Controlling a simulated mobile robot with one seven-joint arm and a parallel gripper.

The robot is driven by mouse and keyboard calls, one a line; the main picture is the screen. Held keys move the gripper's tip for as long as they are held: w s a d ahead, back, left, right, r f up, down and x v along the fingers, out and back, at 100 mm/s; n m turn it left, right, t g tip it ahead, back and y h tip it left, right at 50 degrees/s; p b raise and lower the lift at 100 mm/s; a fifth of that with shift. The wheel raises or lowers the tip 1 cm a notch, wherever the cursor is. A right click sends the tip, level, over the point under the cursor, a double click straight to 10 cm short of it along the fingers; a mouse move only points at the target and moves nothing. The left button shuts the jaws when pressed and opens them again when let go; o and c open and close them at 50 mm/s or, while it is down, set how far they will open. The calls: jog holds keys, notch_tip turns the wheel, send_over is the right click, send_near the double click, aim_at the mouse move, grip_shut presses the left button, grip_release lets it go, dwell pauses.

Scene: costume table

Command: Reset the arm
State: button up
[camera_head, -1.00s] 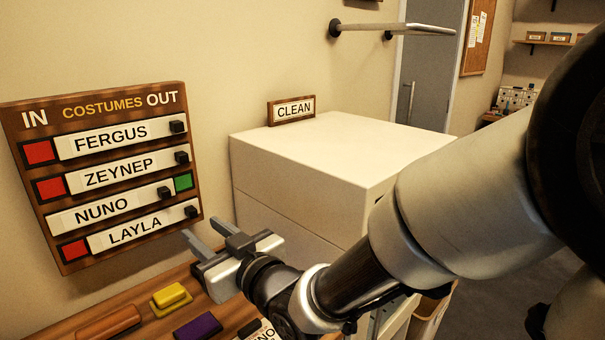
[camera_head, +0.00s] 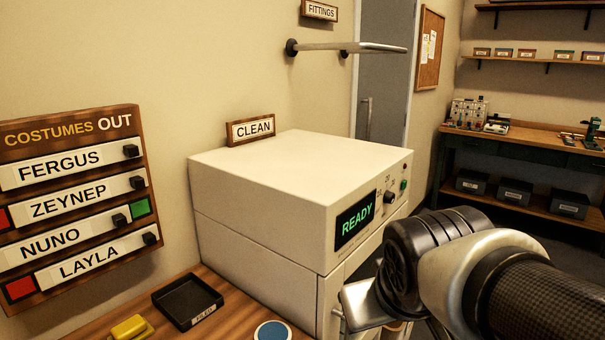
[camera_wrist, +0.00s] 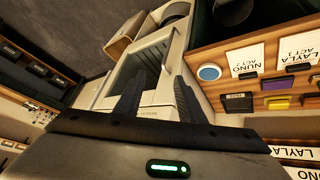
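My arm (camera_head: 450,268) reaches in from the lower right of the head view, in front of the white machine's right side. My gripper (camera_wrist: 159,82) shows in the wrist view with its two dark fingers apart and nothing held between them. Its fingers point toward a pale open-topped bin or drawer shape below. In the head view only part of the gripper's metal body shows beside the machine; its fingertips are hidden.
The white machine (camera_head: 262,195) has a display (camera_head: 356,221) reading READY. A costumes board (camera_head: 75,205) hangs left. A black tray (camera_head: 187,301), yellow block (camera_head: 131,328) and blue disc (camera_head: 272,332) lie on the wooden table. A rail (camera_head: 350,47) juts from the wall. A workbench (camera_head: 530,150) stands at back right.

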jog(key=s+d+m+g, duration=0.1)
jog(key=s+d+m, duration=0.15)
jog(key=s, duration=0.35)
notch_tip(320, 180, up, 16)
jog(key=p, duration=1.5)
jog(key=shift+r+p, duration=0.15)
jog(key=shift+p, duration=0.25)
jog(key=shift+s+r, duration=0.1)
jog(key=shift+r, duration=0.1)
jog(key=shift+c, duration=0.6)
jog(key=shift+f, duration=0.1)
